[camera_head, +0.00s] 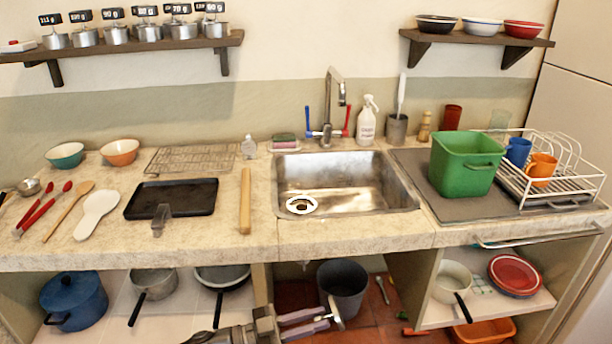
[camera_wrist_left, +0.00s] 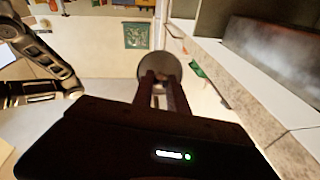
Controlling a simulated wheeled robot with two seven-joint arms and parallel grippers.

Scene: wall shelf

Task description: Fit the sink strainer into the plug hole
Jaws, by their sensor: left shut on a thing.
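The metal sink (camera_head: 345,178) is set in the stone counter. Its plug hole (camera_head: 301,204), a pale ring with a dark centre, is in the basin's front left corner. My left gripper (camera_head: 328,318) is low, in front of the counter and below its edge. It is shut on the sink strainer (camera_head: 336,312), seen nearly edge-on. In the left wrist view the strainer is a round grey disc (camera_wrist_left: 160,62) between the fingertips, partly hidden by them. My right gripper is not in view.
The counter's front edge (camera_head: 350,241) lies between my left gripper and the basin. The tap (camera_head: 328,112) stands behind the sink. The basin is empty.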

